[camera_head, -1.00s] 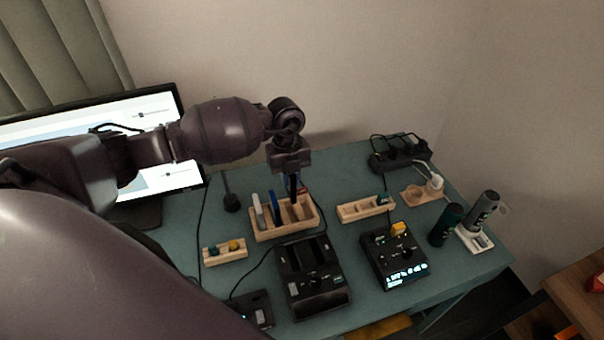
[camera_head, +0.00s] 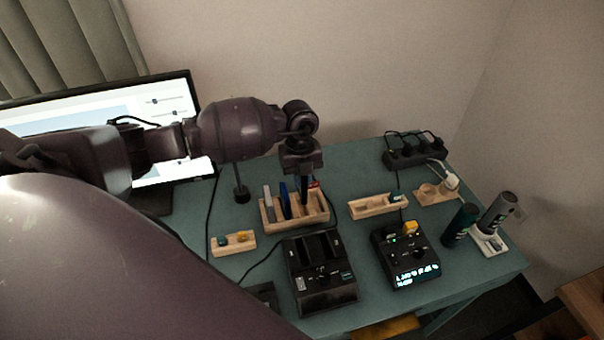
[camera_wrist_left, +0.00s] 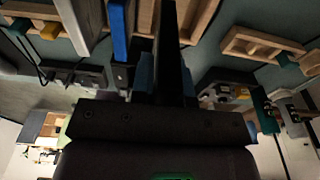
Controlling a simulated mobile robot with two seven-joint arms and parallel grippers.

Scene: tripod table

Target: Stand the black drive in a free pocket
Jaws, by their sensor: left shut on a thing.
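My left gripper (camera_head: 304,182) points down over the wooden rack (camera_head: 310,220) and is shut on the black drive (camera_head: 304,198). The drive is upright, its lower end at the rack's pockets; I cannot tell how deep it sits. In the left wrist view the black drive (camera_wrist_left: 172,45) runs away from between the fingers towards the rack. A blue drive (camera_head: 285,203) and a grey drive (camera_head: 268,203) stand in pockets to the left of it. The blue drive also shows in the left wrist view (camera_wrist_left: 119,32). A red item (camera_head: 314,184) shows partly behind the gripper. My right gripper is out of view.
A black dock (camera_head: 320,275) and a lit control box (camera_head: 405,255) stand in front of the rack. A small wooden tray (camera_head: 378,206) is to the right, a wooden block (camera_head: 233,242) to the left. Two dark cylinders stand farther right. A monitor (camera_head: 185,110) is behind my arm.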

